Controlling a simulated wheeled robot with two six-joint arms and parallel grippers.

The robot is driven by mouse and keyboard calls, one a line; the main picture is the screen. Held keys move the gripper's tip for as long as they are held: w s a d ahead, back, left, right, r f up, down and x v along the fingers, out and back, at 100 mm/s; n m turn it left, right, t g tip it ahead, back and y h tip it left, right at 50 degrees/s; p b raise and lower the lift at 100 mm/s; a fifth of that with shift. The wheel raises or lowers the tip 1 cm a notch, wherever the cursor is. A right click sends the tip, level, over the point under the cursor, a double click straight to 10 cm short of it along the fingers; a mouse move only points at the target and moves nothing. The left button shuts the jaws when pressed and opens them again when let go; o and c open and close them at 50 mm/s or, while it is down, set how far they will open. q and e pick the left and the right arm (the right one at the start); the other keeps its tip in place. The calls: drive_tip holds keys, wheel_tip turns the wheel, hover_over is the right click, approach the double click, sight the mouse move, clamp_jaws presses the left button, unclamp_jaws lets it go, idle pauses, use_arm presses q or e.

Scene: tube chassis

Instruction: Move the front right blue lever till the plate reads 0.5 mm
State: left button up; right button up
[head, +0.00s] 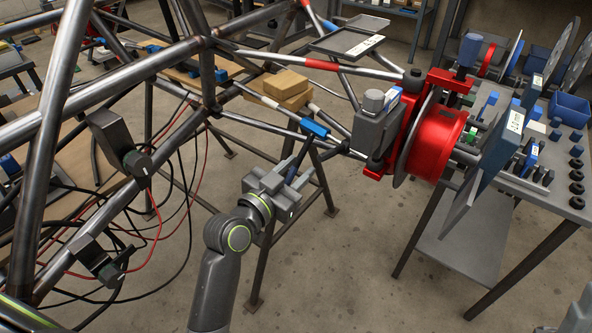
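A blue piece (315,129) sits on a tube that runs to the red hub, and a thin dark lever arm (303,153) slopes down from it. My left gripper (294,174) is just below the blue piece, with its fingers on either side of the lever's lower end. The fingers look apart, and contact with the lever is unclear. A dark plate (487,172) stands at the outer side of the red hub (437,145). A white label (515,120) on it is too small to read. My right gripper is not visible.
The tube chassis (125,65) fills the upper left, with hanging red and black cables. A grey box (376,128) sits beside the hub. A workbench (545,180) with small parts and a blue bin (569,108) stands at right.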

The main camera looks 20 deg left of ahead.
use_arm(q)
drive_tip(key=shift+w, duration=0.1)
clamp_jaws()
idle(0.4)
